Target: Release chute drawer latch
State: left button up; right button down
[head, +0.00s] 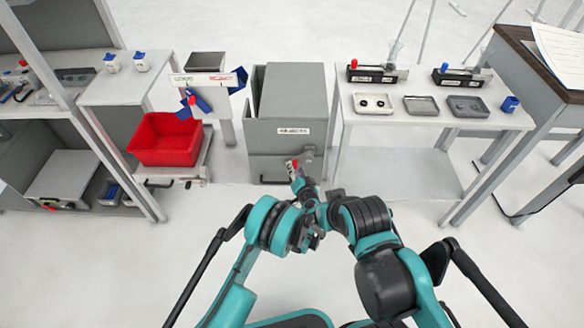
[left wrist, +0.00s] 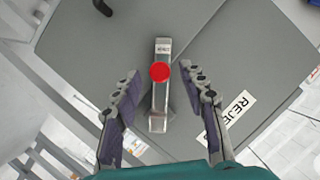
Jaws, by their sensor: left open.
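The grey chute cabinet (head: 285,105) stands in the middle of the head view, with a labelled front and a drawer front (head: 266,168) below. The latch is a short pale bar (left wrist: 158,112) with a red knob (left wrist: 160,72) in the left wrist view. The red knob also shows in the head view (head: 294,164). My left gripper (head: 303,182) is at the cabinet's lower front. Its open fingers (left wrist: 160,80) stand on either side of the latch, with gaps on both sides. My right arm overlaps it from the right; its gripper cannot be made out clearly.
A red bin (head: 168,138) sits on a low stand to the left. A white table (head: 435,119) with trays and small fixtures stands to the right. A white shelf unit (head: 90,90) is at far left. The floor in front is mostly clear.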

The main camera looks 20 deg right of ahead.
aim_at(295, 167)
pick_arm(q)
jog(key=shift+b+x, duration=0.4)
jog(key=shift+x, duration=1.3)
grip_shut()
